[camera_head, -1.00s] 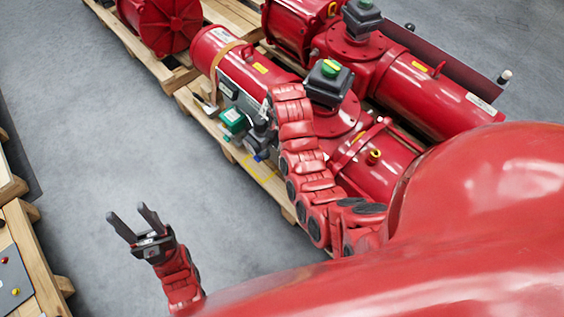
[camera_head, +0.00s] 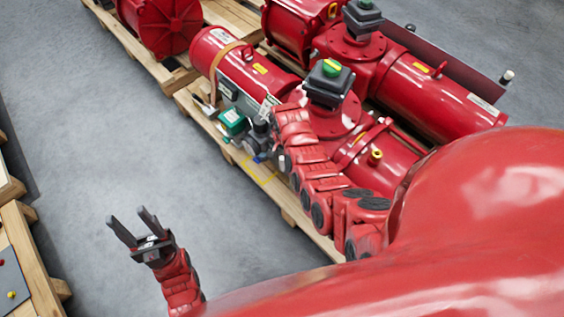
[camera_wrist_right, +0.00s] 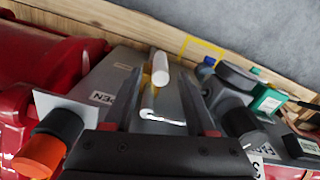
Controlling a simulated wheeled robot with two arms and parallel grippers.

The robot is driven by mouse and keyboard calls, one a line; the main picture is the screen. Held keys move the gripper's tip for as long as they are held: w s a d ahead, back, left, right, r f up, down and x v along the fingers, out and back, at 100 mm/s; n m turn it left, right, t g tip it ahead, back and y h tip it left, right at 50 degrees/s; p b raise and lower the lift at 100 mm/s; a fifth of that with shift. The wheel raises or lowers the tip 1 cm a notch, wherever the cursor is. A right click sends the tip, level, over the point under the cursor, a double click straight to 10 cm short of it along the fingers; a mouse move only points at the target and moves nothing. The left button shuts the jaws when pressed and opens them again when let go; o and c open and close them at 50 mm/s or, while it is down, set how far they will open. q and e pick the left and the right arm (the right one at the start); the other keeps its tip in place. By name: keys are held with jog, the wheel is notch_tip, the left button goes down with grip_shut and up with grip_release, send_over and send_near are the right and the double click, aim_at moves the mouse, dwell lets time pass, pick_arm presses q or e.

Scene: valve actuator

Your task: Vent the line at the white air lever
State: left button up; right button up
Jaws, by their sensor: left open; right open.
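The white air lever (camera_wrist_right: 160,68) shows in the right wrist view as a white rounded stub beside a yellow part, above a grey panel (camera_wrist_right: 95,75). My right gripper (camera_wrist_right: 160,84) is open, its dark fingers on either side of the lever in the picture. I cannot tell whether they touch it or how deep it sits between them. In the head view my right arm reaches to the front of the red actuator and hides the lever and gripper tips. My left gripper (camera_head: 128,224) is open and empty above the grey floor.
An orange knob (camera_wrist_right: 40,155), a black round part (camera_wrist_right: 238,76) and a green box (camera_wrist_right: 268,99) flank the right gripper. Red actuators (camera_head: 240,62) stand on wooden pallets. A wooden bench (camera_head: 30,262) is at lower left, with clear floor (camera_head: 120,140) between.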

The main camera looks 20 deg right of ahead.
jog(key=shift+f+b, duration=0.35)
jog(key=shift+f, duration=2)
grip_shut()
